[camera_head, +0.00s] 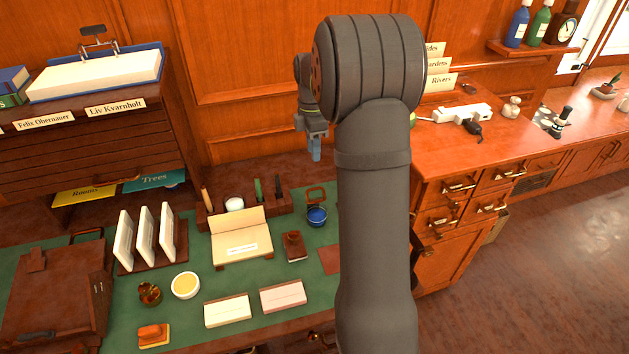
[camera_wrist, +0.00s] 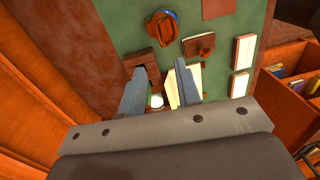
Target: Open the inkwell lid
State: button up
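A small round blue pot (camera_head: 317,215), which looks like the inkwell, stands on the green desk mat at the back right. A brown frame-like piece (camera_head: 315,194) is at its back; I cannot tell whether this is its lid or a separate part. In the wrist view the brown piece (camera_wrist: 158,30) shows near the top, with a blue edge (camera_wrist: 172,14) beyond it. My gripper (camera_head: 315,150) hangs above and behind the pot, apart from it. In the wrist view my gripper (camera_wrist: 160,67) has its fingers spread, with nothing between the tips.
A pen rack (camera_head: 260,206) with upright tools stands left of the pot. A cream box (camera_head: 240,240), a brown block (camera_head: 294,246) and pale cards (camera_head: 282,297) lie nearby on the green mat (camera_head: 205,285). A wooden cabinet (camera_head: 440,240) stands to the right, and a panelled wall behind.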

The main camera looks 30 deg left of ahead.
aim_at(315, 188)
jog(key=f, duration=1.1)
jog(key=shift+s+d+f, duration=0.35)
jog(key=shift+c, duration=0.4)
grip_shut()
